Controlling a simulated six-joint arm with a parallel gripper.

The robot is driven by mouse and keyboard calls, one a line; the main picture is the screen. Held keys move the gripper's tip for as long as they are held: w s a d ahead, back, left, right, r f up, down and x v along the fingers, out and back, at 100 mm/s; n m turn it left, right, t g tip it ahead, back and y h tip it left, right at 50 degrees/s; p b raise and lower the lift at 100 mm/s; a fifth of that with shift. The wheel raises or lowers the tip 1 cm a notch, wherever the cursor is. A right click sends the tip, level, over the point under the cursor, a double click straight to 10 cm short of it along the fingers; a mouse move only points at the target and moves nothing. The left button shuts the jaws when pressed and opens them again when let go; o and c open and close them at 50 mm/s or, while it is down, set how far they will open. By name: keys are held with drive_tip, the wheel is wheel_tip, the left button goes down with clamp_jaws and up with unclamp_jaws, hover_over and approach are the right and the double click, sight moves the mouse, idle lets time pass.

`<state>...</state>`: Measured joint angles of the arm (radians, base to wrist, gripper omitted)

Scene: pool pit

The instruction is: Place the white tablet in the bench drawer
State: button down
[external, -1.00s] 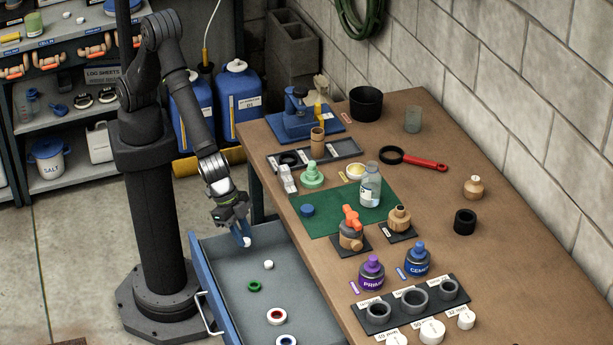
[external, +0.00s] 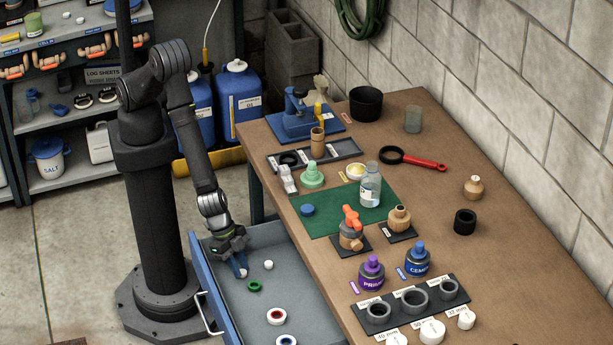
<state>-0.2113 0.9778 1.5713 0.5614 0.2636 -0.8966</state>
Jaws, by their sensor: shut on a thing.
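My gripper (external: 239,264) is low inside the open bench drawer (external: 211,283), near the drawer's left side. It is shut on the small white tablet (external: 243,273), which shows at the fingertips. I cannot tell whether the tablet touches the drawer floor. Another small white round piece (external: 268,265) lies on the drawer floor to the right of my gripper.
The drawer also holds a green ring (external: 254,286), a red-and-white ring (external: 276,316) and a blue-and-white ring (external: 286,340). The workbench (external: 330,265) edge borders the drawer on the right. Bottles and fittings stand on the bench.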

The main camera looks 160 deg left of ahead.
drive_tip(key=shift+f, duration=0.15)
drive_tip(key=c, duration=1.3)
unclamp_jaws()
drive_tip(key=shift+o, duration=0.2)
drive_tip(key=shift+s+r, duration=0.1)
drive_tip(key=shift+r, duration=0.5)
drive_tip(key=v, duration=1.1)
drive_tip(key=shift+s, duration=0.15)
drive_tip(key=shift+d, duration=0.1)
